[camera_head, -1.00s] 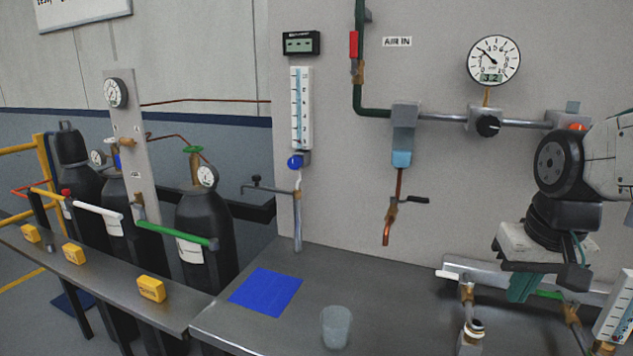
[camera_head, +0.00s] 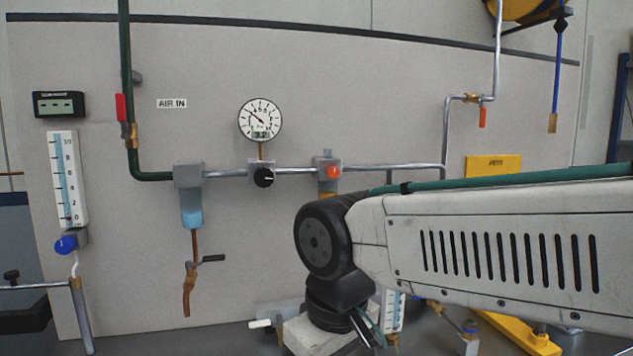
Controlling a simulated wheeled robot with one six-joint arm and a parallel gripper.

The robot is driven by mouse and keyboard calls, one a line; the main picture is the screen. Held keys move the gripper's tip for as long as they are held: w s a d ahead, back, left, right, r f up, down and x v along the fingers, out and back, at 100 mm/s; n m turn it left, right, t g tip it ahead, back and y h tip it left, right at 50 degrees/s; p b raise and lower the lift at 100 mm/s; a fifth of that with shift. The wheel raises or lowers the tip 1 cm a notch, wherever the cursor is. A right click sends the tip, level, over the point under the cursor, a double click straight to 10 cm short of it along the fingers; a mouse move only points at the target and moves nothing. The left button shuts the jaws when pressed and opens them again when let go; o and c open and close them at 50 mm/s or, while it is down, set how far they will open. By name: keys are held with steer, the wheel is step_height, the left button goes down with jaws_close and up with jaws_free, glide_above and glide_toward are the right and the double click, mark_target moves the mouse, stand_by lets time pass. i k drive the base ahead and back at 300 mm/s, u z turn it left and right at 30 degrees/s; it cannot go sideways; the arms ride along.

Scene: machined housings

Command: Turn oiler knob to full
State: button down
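The oiler looks to be the grey block (camera_head: 326,163) on the horizontal air pipe, right of the pressure gauge. It has an orange knob (camera_head: 333,172) on its front and an amber bowl (camera_head: 327,188) below, whose lower part is hidden behind my arm. The knob's setting is too small to read. My gripper's pale body (camera_head: 312,335) is at the bottom edge, below my dark wrist and well below the knob in the picture. Its fingertips are not visible, so I cannot tell whether it is open or shut.
Left of the oiler are a regulator with black knob (camera_head: 264,177), a round gauge (camera_head: 260,119) and a filter with blue bowl (camera_head: 191,212). A valve with dark lever (camera_head: 207,259) hangs below the filter. My arm covers the lower right.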

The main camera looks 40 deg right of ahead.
mark_target(334, 172)
steer(key=k, duration=0.5)
steer(key=u, duration=1.45)
steer(key=i, duration=1.2)
steer(key=z, duration=1.85)
